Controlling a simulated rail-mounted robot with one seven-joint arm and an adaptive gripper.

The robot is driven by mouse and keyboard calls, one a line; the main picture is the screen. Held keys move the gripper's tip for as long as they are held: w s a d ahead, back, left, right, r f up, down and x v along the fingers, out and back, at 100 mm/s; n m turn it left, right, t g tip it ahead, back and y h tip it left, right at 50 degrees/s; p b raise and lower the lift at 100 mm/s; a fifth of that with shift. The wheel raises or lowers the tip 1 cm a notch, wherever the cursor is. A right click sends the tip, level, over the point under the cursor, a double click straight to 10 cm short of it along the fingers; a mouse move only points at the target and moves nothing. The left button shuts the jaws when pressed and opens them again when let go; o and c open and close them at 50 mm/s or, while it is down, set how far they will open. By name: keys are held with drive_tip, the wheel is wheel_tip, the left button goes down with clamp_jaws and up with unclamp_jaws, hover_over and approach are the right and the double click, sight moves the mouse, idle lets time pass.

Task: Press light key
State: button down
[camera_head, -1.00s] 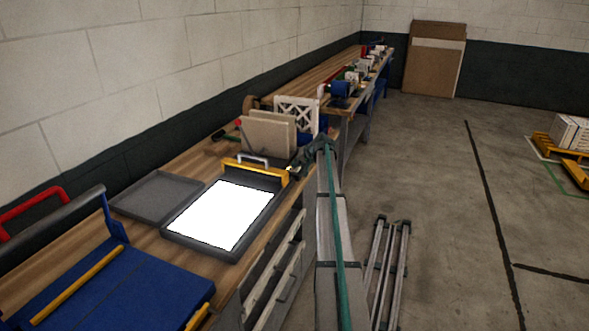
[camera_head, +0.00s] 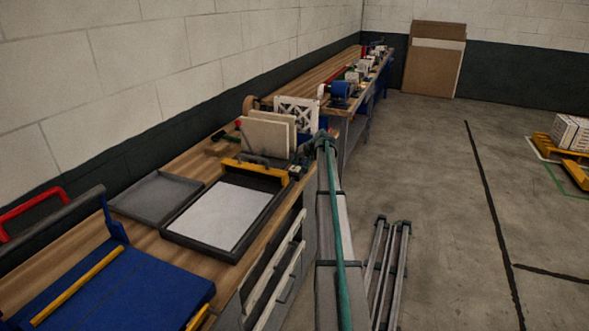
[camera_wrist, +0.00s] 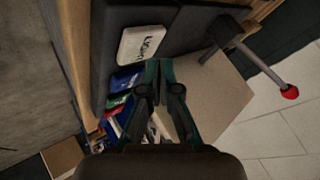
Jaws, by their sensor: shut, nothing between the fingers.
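The white key (camera_wrist: 142,45), with dark lettering that seems to read "Light", is at the top centre of the wrist view. Blue (camera_wrist: 125,79), green (camera_wrist: 119,102) and red (camera_wrist: 111,125) keys run in a row below it. My gripper (camera_wrist: 158,66) is shut and empty, its tips just below and right of the white key. I cannot tell whether they touch it. In the head view my gripper (camera_head: 302,164) is beside the yellow-fronted end of the light tray (camera_head: 179,243). The tray's panel (camera_head: 219,215) is dull grey-white, not glowing.
Beige boards (camera_head: 265,136) stand upright behind the tray. A lever with a red knob (camera_wrist: 289,92) sticks out at the right of the wrist view. A flat grey tray (camera_head: 155,194) and a blue board (camera_head: 125,292) lie on the bench. The floor at right is mostly clear.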

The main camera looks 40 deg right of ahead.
sight(296, 168)
drive_tip(key=shift+r+p, duration=0.65)
drive_tip(key=shift+r, duration=2.3)
